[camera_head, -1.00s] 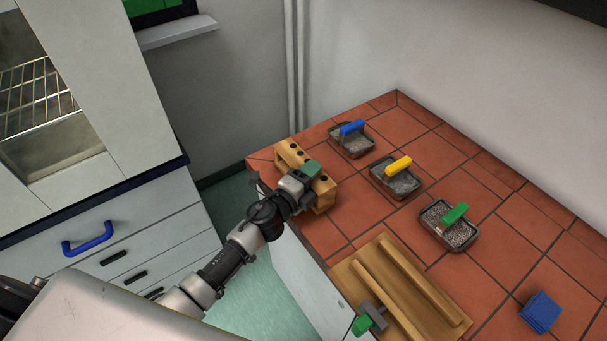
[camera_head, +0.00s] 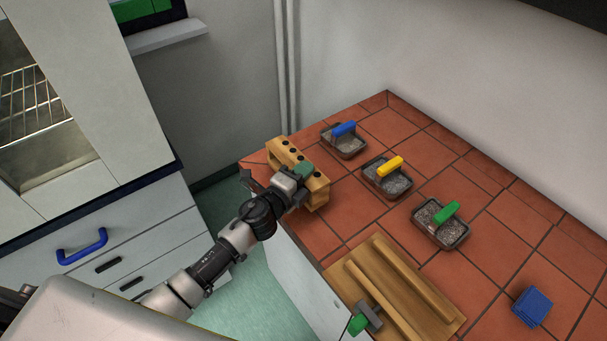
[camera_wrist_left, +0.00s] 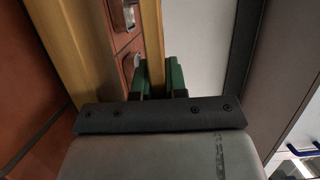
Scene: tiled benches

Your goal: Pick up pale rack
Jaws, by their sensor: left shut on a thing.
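The pale rack (camera_head: 287,155) is a light wooden block-like rack with a row of dark holes along its top. It is at the left edge of the tiled bench. My left gripper (camera_head: 303,171) is shut on its near long side, with green fingertips on the wood. In the left wrist view the green fingertips (camera_wrist_left: 158,80) pinch one side of the rack (camera_wrist_left: 152,35), and another long wooden part shows at left. Whether the rack's underside touches the tiles cannot be told.
Grey trays with blue (camera_head: 345,129), yellow (camera_head: 391,166) and green (camera_head: 447,212) handles stand right of the rack. A blue block (camera_head: 532,306) lies at right. White drawers (camera_head: 110,245) stand left.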

